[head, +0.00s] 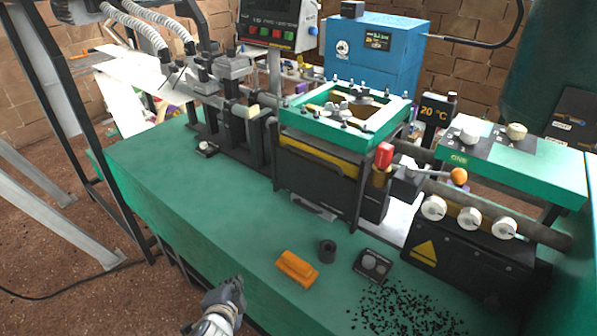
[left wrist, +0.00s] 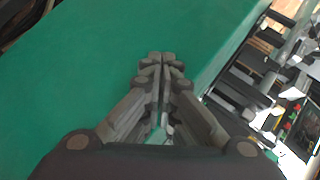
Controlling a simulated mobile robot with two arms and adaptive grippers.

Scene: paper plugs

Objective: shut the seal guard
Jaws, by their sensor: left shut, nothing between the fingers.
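The machine stands on the green bench (head: 190,220). No part is marked as the seal guard; I cannot tell for certain which part it is. A green frame with a pale inner rim (head: 320,136) lies flat on top of the middle unit. Below it is a dark front panel with a yellow strip (head: 318,160). A red-topped handle (head: 384,155) stands at its right. My left gripper (head: 238,280) is low at the bench's front edge, apart from the machine. In the left wrist view its fingers (left wrist: 163,60) are together and empty above green surface. My right gripper is out of view.
An orange block (head: 297,268), a small dark cylinder (head: 327,251) and a dark plate with two round buttons (head: 372,266) lie on the bench near my left gripper. Black granules (head: 405,308) are scattered to the right. The bench's left part is mostly clear.

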